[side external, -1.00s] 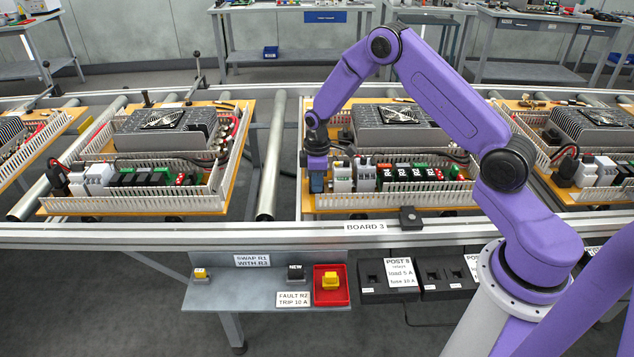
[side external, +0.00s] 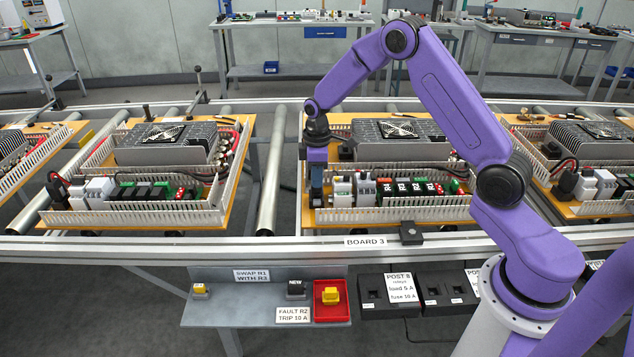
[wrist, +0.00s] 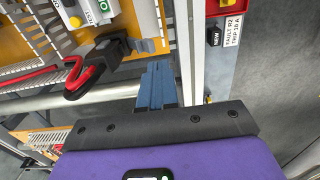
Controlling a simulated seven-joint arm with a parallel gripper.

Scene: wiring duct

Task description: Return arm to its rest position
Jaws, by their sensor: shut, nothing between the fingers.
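My gripper (side external: 316,190) points down over the left end of board 3 (side external: 400,214), beside its white breakers (side external: 341,190). In the wrist view its blue fingers (wrist: 157,86) are together with nothing between them. The row of relays (side external: 405,189) with white labels stands in the board, right of the breakers. The exact gap between the fingertips and the board edge cannot be told.
A grey shelf in front holds a red tray (side external: 331,317) with a yellow part, a black part marked NEW (side external: 296,288) and another yellow-topped part (side external: 200,290). A heat sink with fan (side external: 399,129) stands behind the relays. A black-and-red cable (wrist: 85,72) is near the fingers.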

